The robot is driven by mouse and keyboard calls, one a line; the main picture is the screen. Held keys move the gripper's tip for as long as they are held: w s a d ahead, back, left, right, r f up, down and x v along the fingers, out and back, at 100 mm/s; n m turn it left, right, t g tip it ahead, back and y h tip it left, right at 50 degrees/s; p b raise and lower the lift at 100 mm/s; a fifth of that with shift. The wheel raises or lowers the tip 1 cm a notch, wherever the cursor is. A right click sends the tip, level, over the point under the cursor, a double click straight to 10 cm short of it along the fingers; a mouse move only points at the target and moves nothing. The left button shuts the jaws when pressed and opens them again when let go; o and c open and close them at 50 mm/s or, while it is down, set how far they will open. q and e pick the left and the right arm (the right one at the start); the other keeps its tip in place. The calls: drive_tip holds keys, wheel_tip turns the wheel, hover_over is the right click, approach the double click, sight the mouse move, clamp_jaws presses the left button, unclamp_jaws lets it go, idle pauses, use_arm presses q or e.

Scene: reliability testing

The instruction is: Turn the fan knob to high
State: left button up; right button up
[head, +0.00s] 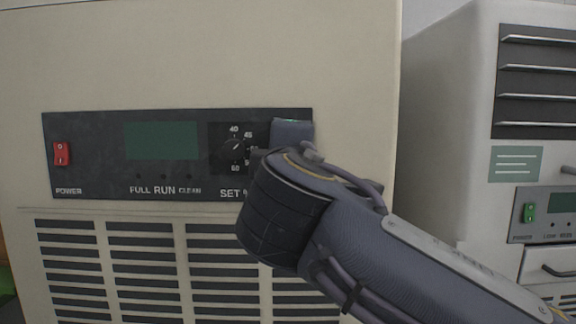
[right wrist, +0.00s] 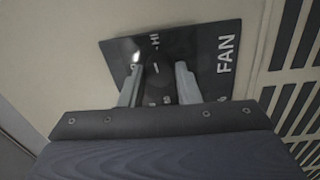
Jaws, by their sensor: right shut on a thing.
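The fan knob (right wrist: 158,82) is a dark round knob on a black plate (right wrist: 215,80) marked FAN, with HI printed above it in the right wrist view. A short pale line shows near its middle, but its exact setting is hard to read. My right gripper (right wrist: 158,70) has one pale finger on each side of the knob and is shut on it. In the head view my right wrist covers the fan knob and the right end of the black control panel (head: 85,125). My left gripper is not in view.
The panel also holds a red power switch (head: 61,153), a dark green display (head: 161,141) and a set dial (head: 235,147) just left of my right wrist. Vent slots (head: 145,270) lie below. Another pale machine (head: 450,130) stands at the right.

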drive_tip(key=shift+m+b, duration=0.3)
drive_tip(key=shift+m, duration=0.4)
drive_tip(key=o, duration=1)
drive_tip(key=shift+c, duration=0.2)
drive_tip(key=s, duration=0.7)
drive_tip(key=shift+s+f, duration=0.25)
drive_tip(key=shift+s, duration=0.15)
